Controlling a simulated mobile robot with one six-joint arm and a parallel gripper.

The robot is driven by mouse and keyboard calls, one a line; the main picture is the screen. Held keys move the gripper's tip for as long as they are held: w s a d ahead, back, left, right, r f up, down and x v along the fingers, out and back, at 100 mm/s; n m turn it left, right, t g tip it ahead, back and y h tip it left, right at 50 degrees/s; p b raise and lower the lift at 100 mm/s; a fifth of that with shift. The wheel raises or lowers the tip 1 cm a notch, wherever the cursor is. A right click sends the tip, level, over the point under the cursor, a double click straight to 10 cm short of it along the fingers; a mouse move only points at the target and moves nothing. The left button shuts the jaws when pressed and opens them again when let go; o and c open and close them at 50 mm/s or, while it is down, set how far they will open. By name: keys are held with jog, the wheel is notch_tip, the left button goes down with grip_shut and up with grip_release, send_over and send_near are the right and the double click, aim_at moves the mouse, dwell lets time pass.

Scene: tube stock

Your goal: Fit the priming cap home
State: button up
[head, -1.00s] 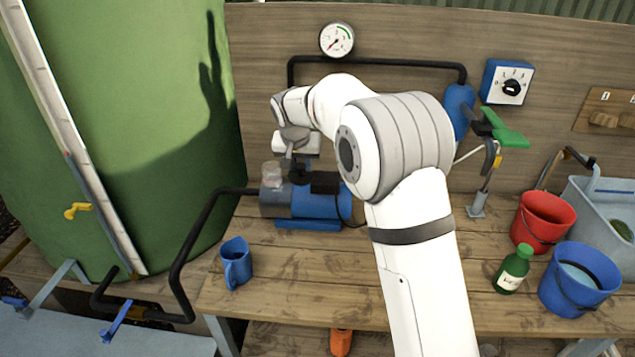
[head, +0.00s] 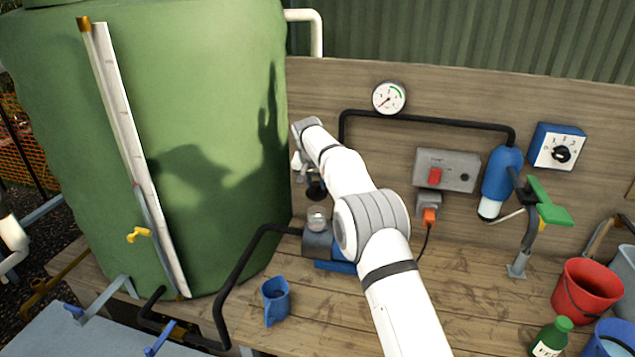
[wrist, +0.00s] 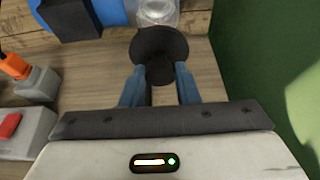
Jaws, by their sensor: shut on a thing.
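My gripper (wrist: 160,88) is shut on the black priming cap (wrist: 160,45), a round disc with a stem between the blue fingers. In the head view the cap (head: 316,190) hangs below my wrist, apart from and a little above the clear priming pot (head: 317,218). The pot stands on the grey end of the blue pump (head: 318,243), which my arm partly hides. In the wrist view the pot (wrist: 158,12) shows just beyond the cap, at the top edge.
The green tank (head: 220,130) stands close on the left. A grey switch box (head: 447,170) and an orange plug (head: 429,215) are on the wooden back wall to the right. A blue jug (head: 276,298) stands on the bench in front. Black pipe (head: 240,280) runs to the pump.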

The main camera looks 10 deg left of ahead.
aim_at(316, 193)
jog(key=shift+f+b, duration=2)
jog(key=shift+f, duration=0.3)
jog(key=shift+p, duration=0.6)
jog(key=shift+f, duration=0.85)
dwell(1.6)
dwell(0.8)
jog(key=o, duration=1.1)
jog(key=shift+o, duration=0.2)
jog(key=shift+b+v, duration=1.05)
jog(key=shift+v, duration=2.85)
jog(key=shift+s, duration=0.1)
